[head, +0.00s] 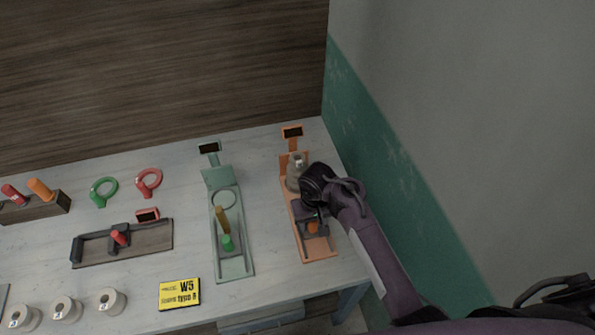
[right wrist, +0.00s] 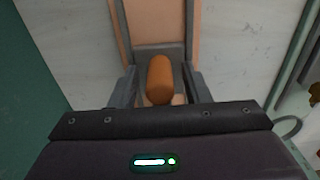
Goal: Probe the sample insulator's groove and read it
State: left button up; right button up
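A grey insulator (head: 295,174) sits at the far end of the orange probe stand (head: 321,246), partly hidden by my right arm. A small dark display (head: 292,133) stands behind it; I cannot read anything on it. An orange handle (head: 312,227) rises from the stand's near half. In the right wrist view the orange handle (right wrist: 160,80) stands between the fingers of my right gripper (right wrist: 160,88), with a narrow gap on each side. My right gripper is open around it. The groove is not visible. My left gripper is not in view.
A green stand (head: 233,264) with its own display and green handle is left of the orange one. A yellow card (head: 179,293) reads "W5" and "type B". Several white labelled cylinders (head: 112,301), a dark fixture (head: 155,240) and two rings (head: 149,182) lie further left.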

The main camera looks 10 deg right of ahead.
jog(key=shift+s+f, duration=0.25)
jog(key=shift+f, duration=0.05)
jog(key=c, duration=0.8)
jog(key=shift+w, duration=0.1)
jog(key=shift+w, duration=1)
jog(key=shift+w+a+b, duration=0.1)
jog(key=shift+w+b, duration=0.65)
jog(key=shift+w, duration=1.7)
